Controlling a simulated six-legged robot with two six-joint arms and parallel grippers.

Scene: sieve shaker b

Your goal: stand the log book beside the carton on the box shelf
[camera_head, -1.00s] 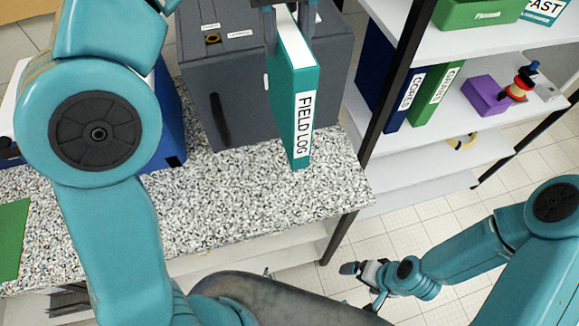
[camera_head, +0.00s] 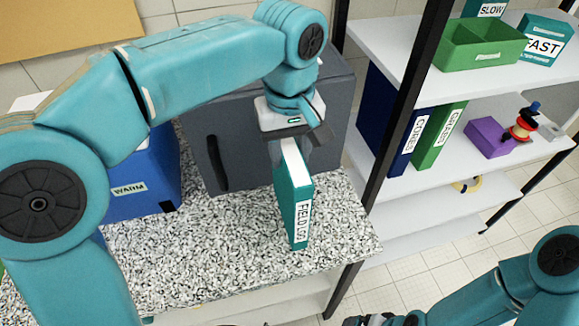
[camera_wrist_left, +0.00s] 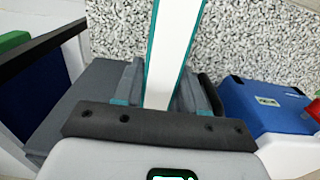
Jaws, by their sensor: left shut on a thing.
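The log book is a teal binder (camera_head: 293,205) with a white spine label reading FIELD LOG. It stands upright over the speckled counter, in front of the dark grey cabinet. My left gripper (camera_head: 291,147) is shut on its upper end from above. In the left wrist view the binder's white edge (camera_wrist_left: 173,50) lies between the fingers. I cannot tell whether its bottom touches the counter. On the shelves at right are a teal FAST box (camera_head: 543,42) and a purple box (camera_head: 489,138); which thing is the carton is unclear. My right gripper (camera_head: 368,321) is barely visible at the bottom edge.
The grey cabinet (camera_head: 230,125) stands behind the binder, and a blue WARM box (camera_head: 140,185) is to its left. A black shelf post (camera_head: 404,100) separates counter and shelves. Blue and green binders (camera_head: 438,137) and a green tray (camera_head: 480,52) occupy the shelves. The front counter is clear.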

